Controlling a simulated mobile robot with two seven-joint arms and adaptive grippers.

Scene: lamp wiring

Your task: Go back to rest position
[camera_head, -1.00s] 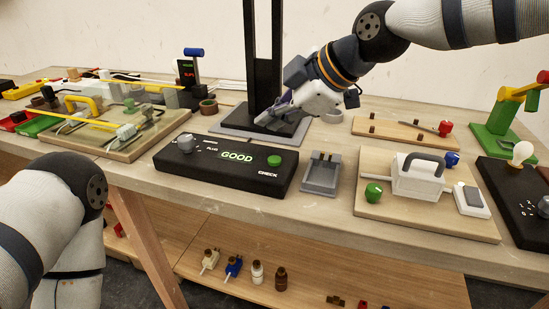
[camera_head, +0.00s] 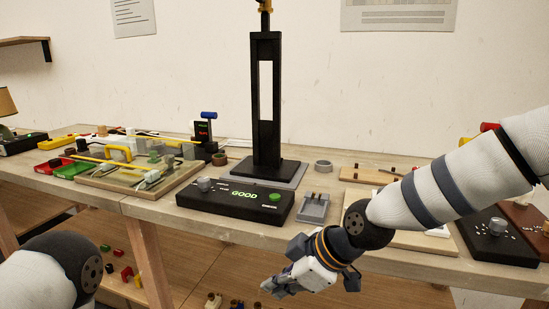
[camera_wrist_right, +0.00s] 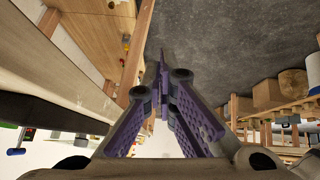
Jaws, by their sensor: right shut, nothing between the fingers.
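My right gripper (camera_head: 276,288) is in front of the workbench (camera_head: 150,207), below the level of its top, pointing left. It is shut and empty; its purple fingers (camera_wrist_right: 163,85) meet in the right wrist view, with grey floor beyond them. My right arm comes in from the right and covers part of the bench's right side. My left arm shows only as a rounded link at the lower left; the left gripper is out of view.
The black checker box (camera_head: 235,203) shows GOOD in green. A grey cradle (camera_head: 313,208) stands beside it, and a tall black stand (camera_head: 266,110) behind. A board with yellow-handled parts (camera_head: 120,183) lies at left. A lower shelf (camera_head: 205,262) holds several small parts.

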